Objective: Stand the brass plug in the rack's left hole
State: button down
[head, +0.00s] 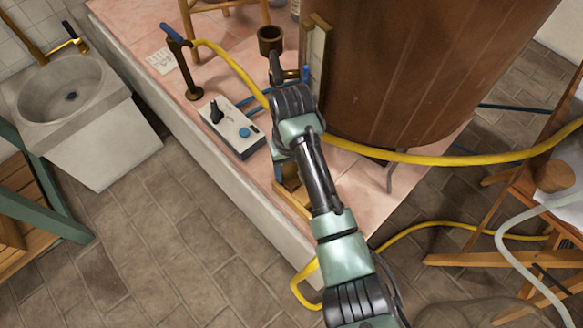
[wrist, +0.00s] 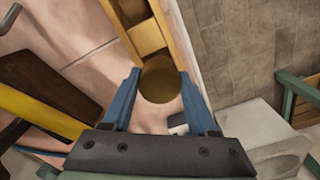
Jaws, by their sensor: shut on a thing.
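The brass plug (wrist: 161,82) shows end-on as a dull round disc in the wrist view. My gripper (wrist: 160,88) is shut on it, with one blue finger on each side. The light wooden rack (wrist: 164,22) lies just beyond the plug, with dark square openings in its top. The plug overlaps the near end of the rack in this view, and I cannot tell whether it touches it. In the head view the rack (head: 296,201) shows partly beside my wrist on the pink tiled platform. My arm hides most of the gripper and the plug there.
A control box (head: 231,127) with a lever and blue button stands left of my arm. A big wooden vat (head: 410,70) stands close on the right. A yellow hose (head: 400,156) runs behind my arm. A stone sink (head: 62,92) is at the far left.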

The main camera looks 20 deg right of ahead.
aim_at(291, 171)
jog(key=shift+f, duration=1.3)
dwell(2.6)
jog(key=shift+c, duration=0.5)
grip_release()
jog(key=shift+r, duration=0.1)
jog(key=shift+r+p, duration=3.4)
jog(key=shift+p, duration=0.7)
